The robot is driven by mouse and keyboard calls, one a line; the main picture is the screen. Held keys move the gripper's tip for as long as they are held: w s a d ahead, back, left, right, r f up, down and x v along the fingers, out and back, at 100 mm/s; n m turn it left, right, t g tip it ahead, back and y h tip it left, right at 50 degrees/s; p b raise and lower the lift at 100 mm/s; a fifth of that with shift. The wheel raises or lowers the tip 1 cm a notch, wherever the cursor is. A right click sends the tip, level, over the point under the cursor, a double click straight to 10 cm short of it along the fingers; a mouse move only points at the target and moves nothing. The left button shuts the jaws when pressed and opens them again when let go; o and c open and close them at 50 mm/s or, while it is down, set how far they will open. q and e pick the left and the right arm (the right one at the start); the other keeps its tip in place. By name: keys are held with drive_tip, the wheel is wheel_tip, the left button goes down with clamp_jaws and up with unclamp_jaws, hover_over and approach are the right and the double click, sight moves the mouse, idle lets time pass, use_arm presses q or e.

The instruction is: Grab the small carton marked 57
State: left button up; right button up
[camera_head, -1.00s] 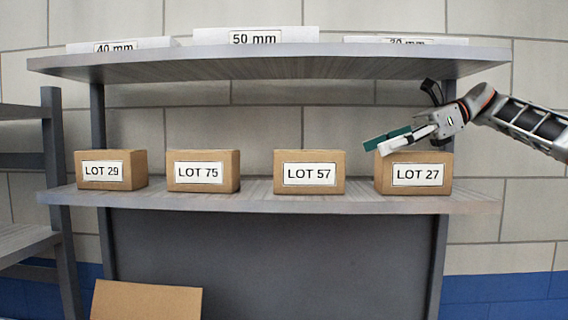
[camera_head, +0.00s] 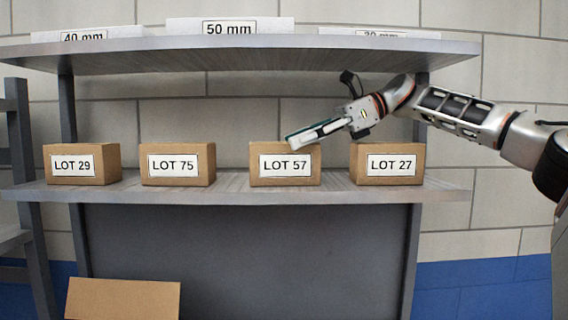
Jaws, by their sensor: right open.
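The small brown carton marked LOT 57 (camera_head: 285,178) stands upright on the lower shelf board, third from the left in a row of cartons. My right gripper (camera_head: 296,139) reaches in from the right, with its fingertips at the top of this carton, in front of or just above its upper right part. It is open and holds nothing. Whether the fingers touch the carton cannot be told. My left gripper is not in view.
Carton LOT 27 (camera_head: 388,178) stands right of it, below my right wrist; cartons LOT 75 (camera_head: 178,178) and LOT 29 (camera_head: 82,178) stand left. The upper shelf (camera_head: 250,50) bears white 40 mm, 50 mm and 30 mm pieces above the arm. A brown panel (camera_head: 123,300) is low at left.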

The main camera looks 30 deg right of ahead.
drive_tip(key=shift+x, duration=0.9)
drive_tip(key=c, duration=1.3)
